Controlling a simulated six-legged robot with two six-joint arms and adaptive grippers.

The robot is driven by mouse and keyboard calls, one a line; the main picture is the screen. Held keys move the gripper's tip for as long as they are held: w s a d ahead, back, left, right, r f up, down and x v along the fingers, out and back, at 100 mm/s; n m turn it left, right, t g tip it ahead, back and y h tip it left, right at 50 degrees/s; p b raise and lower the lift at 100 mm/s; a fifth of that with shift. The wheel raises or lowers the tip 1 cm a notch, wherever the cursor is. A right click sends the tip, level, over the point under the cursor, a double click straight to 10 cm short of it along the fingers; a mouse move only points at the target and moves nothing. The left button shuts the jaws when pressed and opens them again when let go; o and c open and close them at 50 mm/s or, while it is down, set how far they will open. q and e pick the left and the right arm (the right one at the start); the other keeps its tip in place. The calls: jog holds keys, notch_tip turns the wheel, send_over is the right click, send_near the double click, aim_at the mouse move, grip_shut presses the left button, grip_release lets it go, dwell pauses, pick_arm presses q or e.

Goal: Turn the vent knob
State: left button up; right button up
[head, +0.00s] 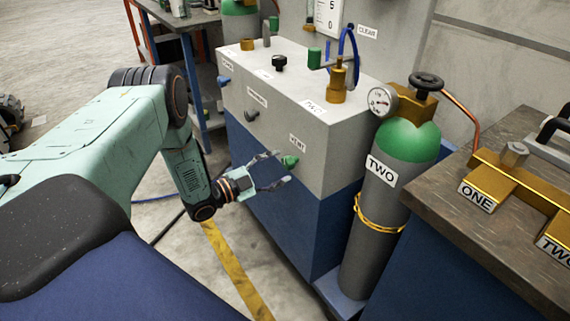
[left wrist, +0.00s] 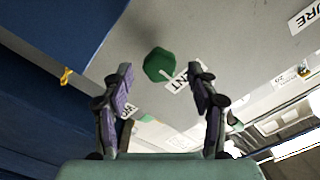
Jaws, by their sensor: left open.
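The vent knob (head: 290,161) is a small green knob on the front of the grey cabinet, just below the VENT label (head: 297,143). In the left wrist view the green knob (left wrist: 158,65) shows beyond the fingertips, between them, with its label (left wrist: 184,78) partly behind the right finger. My left gripper (head: 279,169) is open, with its fingers pointing at the knob. In the left wrist view the gripper (left wrist: 162,75) looks empty, and I cannot tell whether a finger touches the knob. My right gripper is not in view.
A grey cylinder with a green top (head: 390,190), labelled TWO, stands right of the cabinet (head: 270,100). Other knobs include a black one (head: 251,115) and a blue one (head: 224,80). A wooden bench (head: 465,215) is at right. Floor with a yellow stripe (head: 235,270) lies below my arm.

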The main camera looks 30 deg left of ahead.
pick_arm(q)
jog(key=v, duration=0.8)
jog(key=shift+s, duration=0.25)
jog(key=shift+a, duration=0.1)
notch_tip(320, 180, down, 8)
jog(key=s+n+g+y, duration=0.2)
jog(key=n+g+y, duration=0.15)
jog(key=n, duration=0.45)
jog(key=s+d+f+n+g+y, duration=0.2)
jog(key=s+d+f+n+g, duration=0.35)
jog(key=s+d, duration=0.4)
jog(key=s+d+r+g, duration=0.1)
jog(key=s+d+g, duration=0.2)
jog(key=s, duration=0.6)
jog(key=s+d+r+g+y, duration=0.1)
jog(key=s+d+g, duration=0.3)
jog(key=s, duration=0.5)
jog(key=shift+d+r+g, duration=0.25)
jog(key=shift+d+g, duration=0.05)
jog(key=shift+d, duration=0.4)
